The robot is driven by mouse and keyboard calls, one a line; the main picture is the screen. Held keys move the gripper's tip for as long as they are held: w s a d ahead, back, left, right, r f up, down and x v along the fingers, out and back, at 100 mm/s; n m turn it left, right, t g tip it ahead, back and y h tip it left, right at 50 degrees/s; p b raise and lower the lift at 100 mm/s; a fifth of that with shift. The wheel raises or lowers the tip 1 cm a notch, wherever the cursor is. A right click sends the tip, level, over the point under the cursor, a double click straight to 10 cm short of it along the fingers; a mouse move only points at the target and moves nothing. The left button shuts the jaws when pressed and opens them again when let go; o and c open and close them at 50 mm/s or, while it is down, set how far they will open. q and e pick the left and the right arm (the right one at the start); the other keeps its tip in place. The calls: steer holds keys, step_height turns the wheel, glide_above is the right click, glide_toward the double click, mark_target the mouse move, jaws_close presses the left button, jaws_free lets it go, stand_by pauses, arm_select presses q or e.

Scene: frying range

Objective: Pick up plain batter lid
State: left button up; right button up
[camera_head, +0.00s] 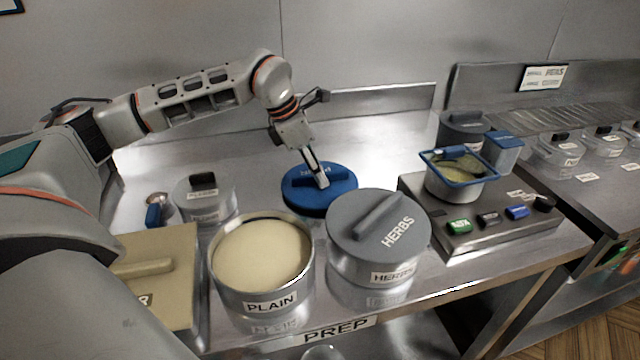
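The plain batter pot (262,285) is a round metal pot labelled PLAIN, standing uncovered near the counter's front edge, with pale batter in it. A round blue lid (340,195) with a bar handle is behind it to the right, lettering partly hidden. It looks level, at or close to the counter top. My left gripper (319,180) points down at the lid's handle, its fingertips at the bar. The fingers overlap from this angle, so I cannot tell whether they are closed on the handle. My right gripper is not in view.
A grey HERBS lid (360,225) covers the pot at right. A clear-walled container (205,203) is behind left; a beige lid (170,300) is at front left. Counter behind the blue lid is clear.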

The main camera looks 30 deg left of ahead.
arm_select(q)
steer(key=shift+c, duration=0.5)
jaws_close()
